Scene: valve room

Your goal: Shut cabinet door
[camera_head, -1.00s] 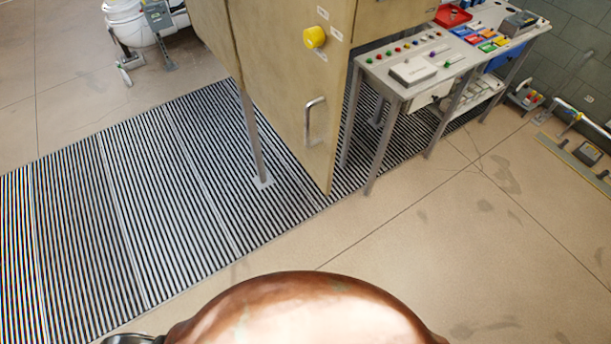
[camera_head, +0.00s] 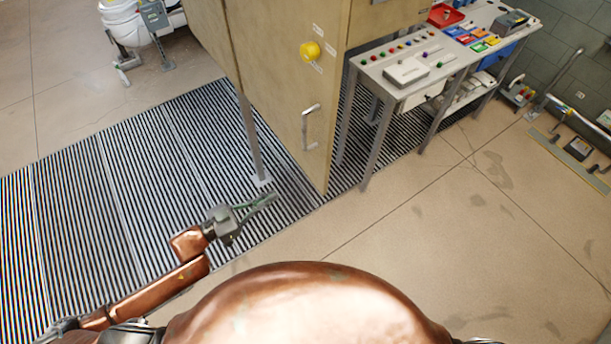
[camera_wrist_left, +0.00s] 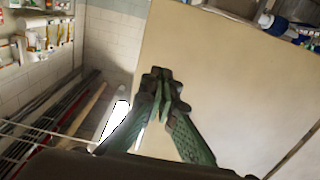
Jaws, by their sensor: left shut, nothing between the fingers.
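The cabinet (camera_head: 215,35) is a tan box on legs over the striped floor grating. Its door (camera_head: 295,95) stands open, swung out toward me, with a yellow knob (camera_head: 310,50) and a metal handle (camera_head: 306,128). My left gripper (camera_head: 268,199) is low, in front and to the left of the door, apart from it. In the left wrist view its green fingers (camera_wrist_left: 162,80) are together and empty, with a broad tan panel (camera_wrist_left: 225,75) beyond them. I cannot tell how far off that panel is. My right gripper is not in view.
A workbench (camera_head: 400,55) with buttons and a red tray (camera_head: 445,15) stands just right of the door. A white machine (camera_head: 130,30) is at the upper left. Open floor (camera_head: 470,240) lies at the right. The grating (camera_head: 100,190) is clear at the left.

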